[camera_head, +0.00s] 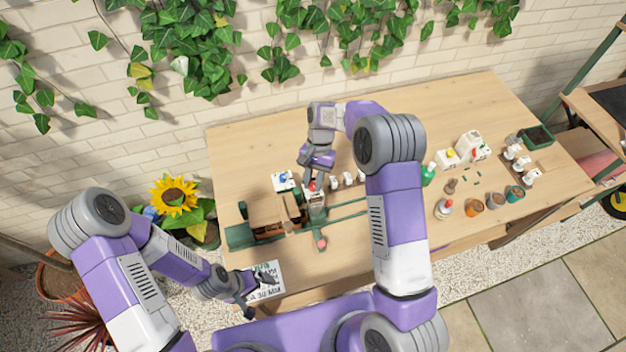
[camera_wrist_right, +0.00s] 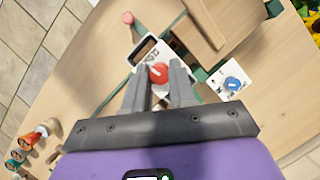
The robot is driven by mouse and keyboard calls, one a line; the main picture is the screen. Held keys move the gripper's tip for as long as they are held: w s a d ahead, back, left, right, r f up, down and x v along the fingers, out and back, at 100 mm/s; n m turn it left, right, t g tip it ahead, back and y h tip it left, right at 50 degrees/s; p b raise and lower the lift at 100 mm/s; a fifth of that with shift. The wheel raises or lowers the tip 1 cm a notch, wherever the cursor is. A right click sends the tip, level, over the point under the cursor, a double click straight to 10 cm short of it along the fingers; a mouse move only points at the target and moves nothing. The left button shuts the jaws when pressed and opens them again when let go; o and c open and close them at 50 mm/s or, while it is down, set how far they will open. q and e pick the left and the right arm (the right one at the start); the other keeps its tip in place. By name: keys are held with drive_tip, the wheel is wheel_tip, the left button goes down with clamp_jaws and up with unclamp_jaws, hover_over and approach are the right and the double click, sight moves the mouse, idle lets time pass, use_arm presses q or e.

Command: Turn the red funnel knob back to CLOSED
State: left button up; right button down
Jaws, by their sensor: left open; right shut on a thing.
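The red knob (camera_wrist_right: 158,72) with a pale pointer mark sits on a white plate (camera_wrist_right: 178,57) in the right wrist view. My right gripper (camera_wrist_right: 160,68) comes from above with a finger on each side of the knob, shut on it. In the head view the red knob (camera_head: 312,186) shows just under the right gripper (camera_head: 313,178). My left gripper (camera_head: 263,296) is open and empty near the table's front edge, by a printed white card (camera_head: 268,277).
A blue knob on a white plate (camera_wrist_right: 232,83) stands beside the red one. A wooden box (camera_wrist_right: 212,20) and green rails are close by. A red ball-ended handle (camera_wrist_right: 128,17) stands near the front. Bottles and several small pots (camera_head: 496,199) are at the right.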

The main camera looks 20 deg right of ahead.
drive_tip(key=shift+d+r+m+t, duration=0.1)
drive_tip(key=shift+m+t, duration=0.2)
drive_tip(key=shift+m, duration=0.6)
drive_tip(key=c, duration=0.9)
unclamp_jaws()
drive_tip(key=shift+c, duration=0.2)
use_arm(q)
drive_tip(key=shift+f, duration=0.15)
use_arm(e)
drive_tip(key=v, duration=0.7)
drive_tip(key=shift+d+r, duration=0.15)
drive_tip(key=shift+d, duration=0.05)
drive_tip(key=shift+y, duration=0.3)
